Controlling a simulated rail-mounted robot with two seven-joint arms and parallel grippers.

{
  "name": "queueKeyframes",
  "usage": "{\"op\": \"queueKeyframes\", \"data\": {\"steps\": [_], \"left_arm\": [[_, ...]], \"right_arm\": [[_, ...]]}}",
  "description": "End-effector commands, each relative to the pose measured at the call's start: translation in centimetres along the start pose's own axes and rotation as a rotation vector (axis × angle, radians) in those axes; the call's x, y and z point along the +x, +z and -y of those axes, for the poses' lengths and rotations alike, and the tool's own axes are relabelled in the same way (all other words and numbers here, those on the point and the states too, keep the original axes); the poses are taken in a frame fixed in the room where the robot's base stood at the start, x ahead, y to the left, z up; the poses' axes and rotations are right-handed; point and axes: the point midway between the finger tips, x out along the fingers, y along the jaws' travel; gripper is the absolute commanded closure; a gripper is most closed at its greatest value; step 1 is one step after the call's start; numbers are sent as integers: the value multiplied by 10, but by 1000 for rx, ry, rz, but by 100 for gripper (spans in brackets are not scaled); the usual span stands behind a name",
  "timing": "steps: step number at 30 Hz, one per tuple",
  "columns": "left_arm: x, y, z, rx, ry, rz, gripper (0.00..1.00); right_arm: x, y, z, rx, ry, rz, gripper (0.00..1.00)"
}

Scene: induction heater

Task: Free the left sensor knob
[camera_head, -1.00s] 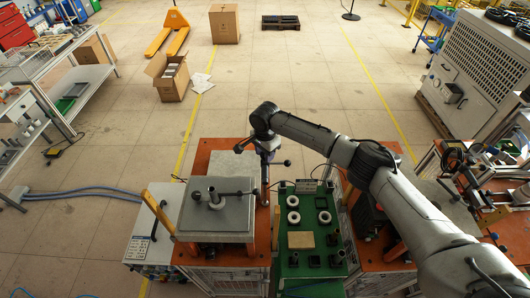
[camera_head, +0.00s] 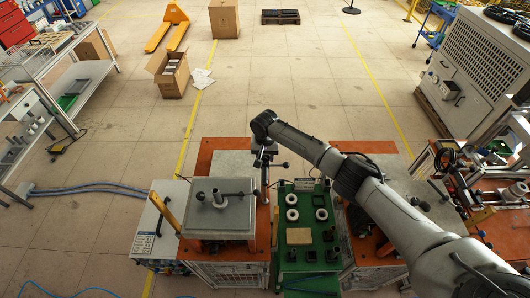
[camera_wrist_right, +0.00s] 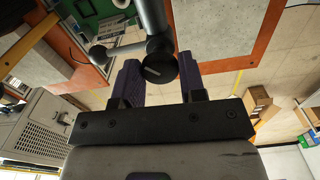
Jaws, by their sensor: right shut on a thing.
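The left sensor knob (camera_wrist_right: 161,68) is a dark round knob at the joint of a grey post in the right wrist view. In the head view my right gripper (camera_head: 264,156) points down over the post behind the left heater station (camera_head: 217,213); the wrist mostly hides the knob there. A black ball end shows just right of the gripper. My left gripper is not in view.
A green tray table (camera_head: 298,262) with white rings and dark blocks stands right of the left station. The lidded grey box has a dark handle (camera_head: 222,195) on top. My right arm spans the right station (camera_head: 370,147).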

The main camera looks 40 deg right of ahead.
Motion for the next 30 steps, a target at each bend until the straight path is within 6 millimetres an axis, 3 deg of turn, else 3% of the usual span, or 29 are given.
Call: {"op": "queueKeyframes", "data": {"steps": [18, 30], "left_arm": [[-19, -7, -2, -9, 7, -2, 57], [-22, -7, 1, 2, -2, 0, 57]], "right_arm": [[-2, 0, 1, -561, -1, 1, 86], [-2, 0, 1, -787, -1, -1, 86]]}}
